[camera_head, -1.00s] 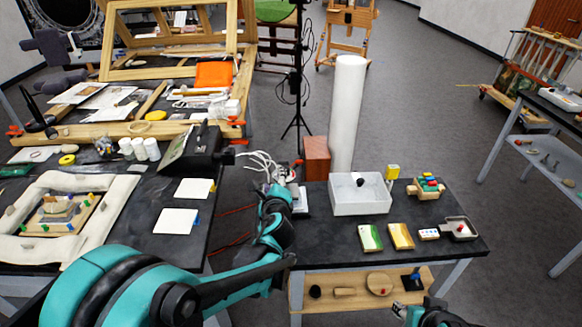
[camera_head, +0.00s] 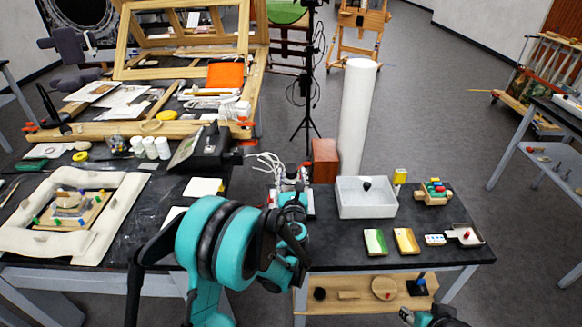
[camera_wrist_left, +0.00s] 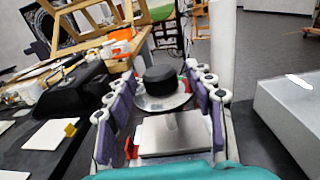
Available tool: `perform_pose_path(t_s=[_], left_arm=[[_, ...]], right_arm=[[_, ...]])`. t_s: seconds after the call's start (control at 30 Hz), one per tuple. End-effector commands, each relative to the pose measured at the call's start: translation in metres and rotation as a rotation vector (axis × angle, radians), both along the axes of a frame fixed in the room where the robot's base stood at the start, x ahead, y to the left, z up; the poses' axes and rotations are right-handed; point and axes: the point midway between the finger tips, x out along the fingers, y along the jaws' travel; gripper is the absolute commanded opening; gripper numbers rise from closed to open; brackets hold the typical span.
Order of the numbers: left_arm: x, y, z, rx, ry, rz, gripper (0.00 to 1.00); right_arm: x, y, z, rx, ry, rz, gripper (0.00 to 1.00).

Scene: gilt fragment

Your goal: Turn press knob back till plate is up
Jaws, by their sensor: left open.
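In the left wrist view the press has a black round knob (camera_wrist_left: 160,80) over a shiny metal disc (camera_wrist_left: 164,102), with a flat silver plate (camera_wrist_left: 175,135) nearer me. My left gripper (camera_wrist_left: 161,72) is open, its purple-padded fingers to the left and right of the knob. I cannot tell whether they touch it. In the head view my left gripper (camera_head: 290,178) is at the left end of the right table, and my arm hides most of the press. My right gripper (camera_head: 408,315) shows only partly at the bottom edge.
A white box (camera_head: 366,203) stands right of the press, with a brown block (camera_head: 325,160) and a tall white cylinder (camera_head: 358,115) behind. Small coloured pieces lie farther right. The left table (camera_head: 120,255) holds a black device (camera_head: 203,148) near the gap between tables.

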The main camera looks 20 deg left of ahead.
Motion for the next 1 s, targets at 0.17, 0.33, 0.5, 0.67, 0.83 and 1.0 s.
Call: perform_pose_path(t_s=[0.17, 0.33, 0.5, 0.67, 0.83, 1.0], left_arm=[[0.029, 0.01, -0.002, -0.002, -0.001, 0.002, 0.53], [0.046, 0.014, -0.001, -0.003, 0.0, 0.0, 0.53], [0.05, 0.016, 0.0, -0.004, 0.0, 0.0, 0.53], [0.05, 0.016, 0.0, -0.004, 0.0, 0.0, 0.53], [0.05, 0.016, 0.0, -0.004, 0.0, 0.0, 0.08], [0.05, 0.016, 0.0, -0.004, 0.0, 0.0, 0.0]], right_arm=[[0.0, 0.0, -0.008, 0.0, 0.0, 0.0, 0.4], [0.0, 0.0, -0.012, 0.0, 0.0, 0.0, 0.4], [0.0, 0.0, -0.012, 0.0, 0.0, 0.0, 0.4], [0.0, 0.0, -0.012, 0.0, 0.0, 0.0, 0.4], [0.0, 0.0, -0.012, 0.0, 0.0, 0.0, 0.4], [0.0, 0.0, -0.012, 0.0, 0.0, 0.0, 0.4]])
